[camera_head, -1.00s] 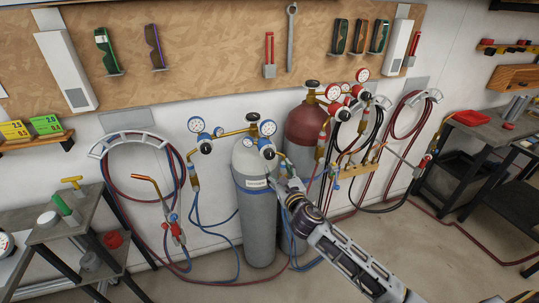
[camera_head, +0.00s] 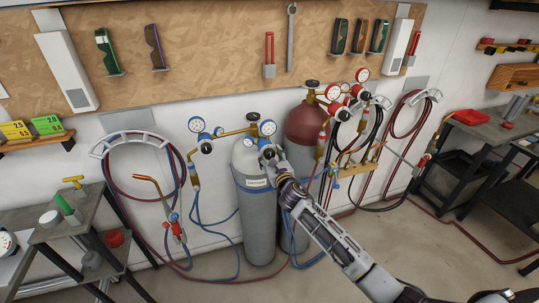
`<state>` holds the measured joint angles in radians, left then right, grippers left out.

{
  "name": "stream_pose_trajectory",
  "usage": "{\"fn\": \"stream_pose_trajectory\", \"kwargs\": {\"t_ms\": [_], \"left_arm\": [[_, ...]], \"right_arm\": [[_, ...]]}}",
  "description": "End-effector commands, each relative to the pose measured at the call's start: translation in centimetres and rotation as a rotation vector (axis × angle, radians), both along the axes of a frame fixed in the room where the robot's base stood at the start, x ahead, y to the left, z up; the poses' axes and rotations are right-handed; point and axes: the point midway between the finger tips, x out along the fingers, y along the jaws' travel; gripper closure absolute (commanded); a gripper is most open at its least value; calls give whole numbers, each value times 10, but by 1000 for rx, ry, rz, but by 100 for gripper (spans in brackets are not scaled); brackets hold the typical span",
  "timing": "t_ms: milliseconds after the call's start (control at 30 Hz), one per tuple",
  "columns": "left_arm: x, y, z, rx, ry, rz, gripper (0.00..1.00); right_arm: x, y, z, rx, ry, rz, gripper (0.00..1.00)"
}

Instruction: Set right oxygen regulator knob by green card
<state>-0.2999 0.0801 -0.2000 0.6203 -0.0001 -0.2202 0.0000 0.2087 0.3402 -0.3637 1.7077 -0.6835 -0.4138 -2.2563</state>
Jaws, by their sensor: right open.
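My left gripper is not in view.
A yellow card (camera_head: 15,131) stands beside the green one. A dark red cylinder (camera_head: 305,125) with its own regulators stands close on the right. Hoses hang from wall hooks on both sides. Carts stand at the left and right edges; the floor between is mostly clear.

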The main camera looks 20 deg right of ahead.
Motion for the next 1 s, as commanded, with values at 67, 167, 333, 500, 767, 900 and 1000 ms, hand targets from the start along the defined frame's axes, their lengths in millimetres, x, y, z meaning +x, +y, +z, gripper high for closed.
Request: {"fn": "stream_pose_trajectory", "kwargs": {"t_ms": [67,167,333,500,767,900,1000], "left_arm": [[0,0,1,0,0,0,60],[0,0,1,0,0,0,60],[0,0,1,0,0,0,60],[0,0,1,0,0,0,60],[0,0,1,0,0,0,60],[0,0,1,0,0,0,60],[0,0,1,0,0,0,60]], "right_arm": [[5,1,0,1,0,0,42],[9,1,1,1,-1,1,42],[11,1,0,0,0,1,42],[11,1,0,0,0,1,42],[11,1,0,0,0,1,69],[11,1,0,0,0,1,87],[11,1,0,1,0,1,88]]}}
